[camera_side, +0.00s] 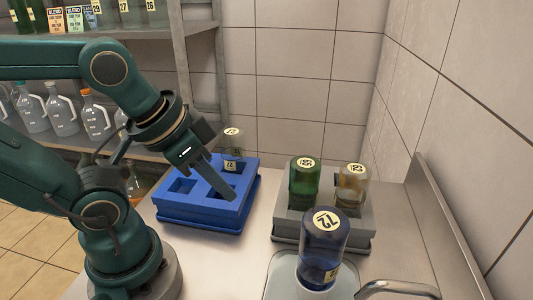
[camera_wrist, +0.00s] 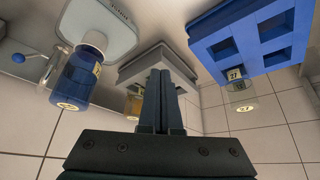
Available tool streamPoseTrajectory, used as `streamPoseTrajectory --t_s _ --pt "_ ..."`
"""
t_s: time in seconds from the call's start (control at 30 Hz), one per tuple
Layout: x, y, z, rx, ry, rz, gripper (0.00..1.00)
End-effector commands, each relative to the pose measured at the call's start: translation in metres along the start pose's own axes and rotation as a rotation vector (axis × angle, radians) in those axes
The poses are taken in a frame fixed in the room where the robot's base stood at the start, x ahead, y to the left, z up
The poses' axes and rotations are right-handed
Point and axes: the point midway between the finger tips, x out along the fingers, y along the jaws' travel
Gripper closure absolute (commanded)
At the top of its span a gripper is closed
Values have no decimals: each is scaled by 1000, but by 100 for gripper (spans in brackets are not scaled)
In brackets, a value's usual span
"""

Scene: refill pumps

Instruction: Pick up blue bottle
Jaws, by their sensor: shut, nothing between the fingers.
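The blue bottle (camera_side: 323,238) stands upside down at the front of the side view, with a label numbered 72 on its upturned base. In the wrist view the blue bottle (camera_wrist: 80,78) is at the upper left. My gripper (camera_side: 229,192) is shut and empty, pointing down and right above the blue crate, well to the left of the bottle. In the wrist view my gripper (camera_wrist: 160,75) has its fingers together, apart from the bottle.
The blue crate (camera_side: 190,212) holds one clear bottle (camera_side: 233,152). A grey crate (camera_side: 285,228) behind the blue bottle holds a green bottle (camera_side: 304,185) and an amber-and-clear bottle (camera_side: 351,190).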

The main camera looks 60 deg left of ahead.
Motion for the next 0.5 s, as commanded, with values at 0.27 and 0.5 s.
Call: streamPoseTrajectory --t_s 0.27,0.5 --pt "0 0 0 0 0 0 100" --pt "0 0 0 0 0 0 27"
